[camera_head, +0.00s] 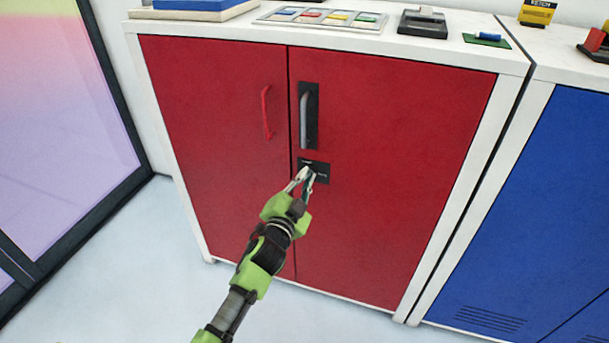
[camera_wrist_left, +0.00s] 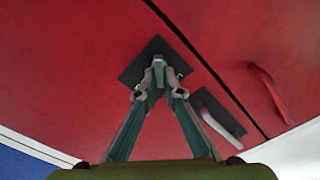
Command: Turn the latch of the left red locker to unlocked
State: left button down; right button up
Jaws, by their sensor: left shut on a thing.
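The left red locker (camera_head: 388,130) has two red doors in a white frame. A black latch plate (camera_head: 322,178) sits on its right door, just below a grey handle on a black plate. My left gripper (camera_head: 306,175) is at the latch plate. In the left wrist view my left gripper (camera_wrist_left: 160,95) is shut on the small grey latch knob (camera_wrist_left: 159,66) in the middle of the dark latch plate (camera_wrist_left: 137,71). The fingers hide part of the knob, and I cannot tell which way the latch is turned. My right gripper is not in view.
The grey handle (camera_head: 304,115) stands out just above the latch, and a thin red handle (camera_head: 266,112) is on the left door. A blue locker (camera_head: 540,220) stands at the right. The floor (camera_head: 130,265) in front is clear.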

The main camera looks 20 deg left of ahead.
pick_arm(q)
jog(key=shift+r+m, duration=0.1)
jog(key=shift+m, duration=0.9)
jog(key=m, duration=0.7)
jog(key=shift+d+f, duration=0.2)
jog(key=shift+f, duration=0.1)
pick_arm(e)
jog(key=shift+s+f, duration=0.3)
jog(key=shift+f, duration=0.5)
pick_arm(q)
jog(key=shift+m, duration=0.4)
jog(key=c, duration=2.2)
grip_release()
jog(key=shift+o, duration=0.2)
jog(key=shift+f, duration=0.1)
jog(key=shift+w, duration=0.1)
